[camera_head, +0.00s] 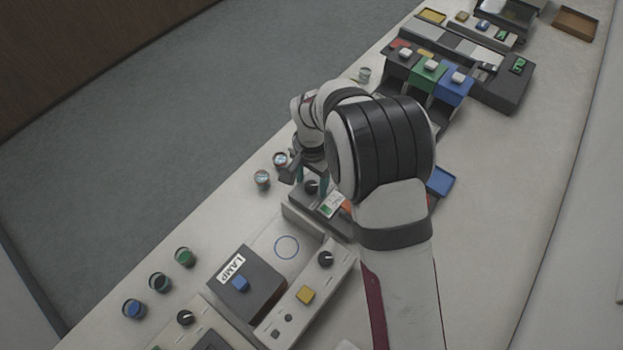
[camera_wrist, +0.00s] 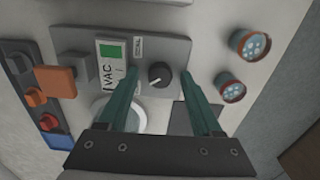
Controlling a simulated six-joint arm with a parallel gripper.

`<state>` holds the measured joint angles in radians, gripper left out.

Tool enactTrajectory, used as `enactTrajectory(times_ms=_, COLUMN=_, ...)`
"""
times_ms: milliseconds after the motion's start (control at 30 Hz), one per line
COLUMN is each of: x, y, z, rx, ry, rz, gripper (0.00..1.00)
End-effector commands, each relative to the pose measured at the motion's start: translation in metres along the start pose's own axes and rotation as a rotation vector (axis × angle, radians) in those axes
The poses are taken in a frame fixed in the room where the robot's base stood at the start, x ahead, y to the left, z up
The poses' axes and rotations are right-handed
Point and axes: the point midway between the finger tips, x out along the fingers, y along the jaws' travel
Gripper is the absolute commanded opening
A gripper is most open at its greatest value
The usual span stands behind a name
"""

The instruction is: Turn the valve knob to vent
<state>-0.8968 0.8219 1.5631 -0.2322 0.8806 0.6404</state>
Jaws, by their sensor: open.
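The valve knob (camera_wrist: 159,74) is a dark round knob with a pale pointer line, on a grey panel (camera_wrist: 178,50) beside a label reading VAC with a green patch (camera_wrist: 111,50). My gripper (camera_wrist: 160,78) is open, its two teal fingers on either side of the knob in the wrist view, apart from it as far as I can tell. In the head view the knob (camera_head: 311,187) shows beside my gripper (camera_head: 312,180), partly behind my arm. How far the fingertips are above the panel is hard to tell.
Two round jars (camera_wrist: 240,66) stand at right. In the head view a LAMP box (camera_head: 250,285) stands nearer.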

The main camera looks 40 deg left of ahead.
Motion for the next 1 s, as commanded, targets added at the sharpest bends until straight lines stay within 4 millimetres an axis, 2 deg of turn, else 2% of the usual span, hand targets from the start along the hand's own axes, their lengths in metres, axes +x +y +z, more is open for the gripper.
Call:
enactTrajectory(times_ms=133, x=-0.005, y=0.000, z=0.000, rx=0.001, ry=0.000, rz=-0.001, gripper=0.67)
enactTrajectory(times_ms=233, x=-0.021, y=-0.001, z=0.000, rx=0.000, ry=0.002, rz=-0.002, gripper=0.67)
enactTrajectory(times_ms=367, x=-0.059, y=-0.001, z=-0.001, rx=0.001, ry=0.004, rz=-0.005, gripper=0.67)
enactTrajectory(times_ms=500, x=-0.104, y=-0.001, z=-0.001, rx=0.000, ry=0.004, rz=-0.005, gripper=0.67)
enactTrajectory(times_ms=600, x=-0.130, y=-0.001, z=0.000, rx=0.000, ry=0.003, rz=-0.003, gripper=0.67)
enactTrajectory(times_ms=700, x=-0.147, y=0.000, z=0.000, rx=0.000, ry=0.002, rz=-0.001, gripper=0.67)
enactTrajectory(times_ms=833, x=-0.157, y=0.000, z=0.000, rx=0.000, ry=0.001, rz=-0.001, gripper=0.67)
enactTrajectory(times_ms=1000, x=-0.158, y=0.000, z=0.000, rx=0.000, ry=0.000, rz=0.000, gripper=0.67)
